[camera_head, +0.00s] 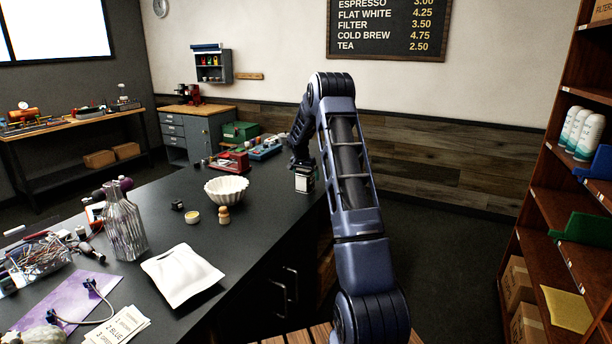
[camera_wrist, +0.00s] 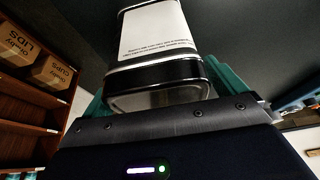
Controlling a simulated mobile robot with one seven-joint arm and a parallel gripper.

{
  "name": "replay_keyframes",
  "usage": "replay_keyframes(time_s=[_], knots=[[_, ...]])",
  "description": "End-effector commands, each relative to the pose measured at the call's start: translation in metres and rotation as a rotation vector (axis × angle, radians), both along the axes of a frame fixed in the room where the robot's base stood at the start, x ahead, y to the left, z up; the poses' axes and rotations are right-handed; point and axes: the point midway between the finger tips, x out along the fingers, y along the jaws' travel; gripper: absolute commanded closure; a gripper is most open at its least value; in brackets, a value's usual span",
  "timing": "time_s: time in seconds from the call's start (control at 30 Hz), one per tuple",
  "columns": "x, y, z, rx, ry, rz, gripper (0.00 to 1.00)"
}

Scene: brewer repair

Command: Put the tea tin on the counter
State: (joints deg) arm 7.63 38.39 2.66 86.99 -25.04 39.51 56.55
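The tea tin (camera_head: 304,184) is a small dark tin with a pale label, at the right edge of the dark counter (camera_head: 262,222) in the head view. My gripper (camera_head: 302,166) is above it, at the end of my arm. In the wrist view, the tin (camera_wrist: 155,62) stands between the two teal fingers of my gripper (camera_wrist: 160,88), with its white label and black and silver end showing. The fingers are at both sides of the tin and appear shut on it. I cannot tell whether the tin touches the counter top.
A white fluted bowl (camera_head: 226,189), a wooden tamper (camera_head: 223,215), a white pouch (camera_head: 182,273) and a glass decanter (camera_head: 124,225) stand left of the tin. A red tool (camera_head: 230,162) lies farther back. Shelves (camera_head: 560,215) stand at the right.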

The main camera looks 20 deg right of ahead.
Motion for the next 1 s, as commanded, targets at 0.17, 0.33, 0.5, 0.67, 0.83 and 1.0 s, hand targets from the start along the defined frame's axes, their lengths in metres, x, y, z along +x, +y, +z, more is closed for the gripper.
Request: replay_keyframes(time_s=[0.17, 0.33, 0.5, 0.67, 0.83, 1.0], knots=[[0.0, 0.0, 0.0, 0.0, 0.0, 0.0, 0.04], [-0.001, 0.002, 0.008, 0.0, 0.0, 0.0, 0.04], [-0.008, 0.009, 0.032, 0.0, -0.003, 0.001, 0.04], [-0.017, 0.018, 0.061, 0.0, -0.002, 0.002, 0.04], [-0.025, 0.026, 0.089, 0.0, -0.003, 0.001, 0.04], [-0.03, 0.031, 0.106, 0.001, -0.001, 0.0, 0.04]])
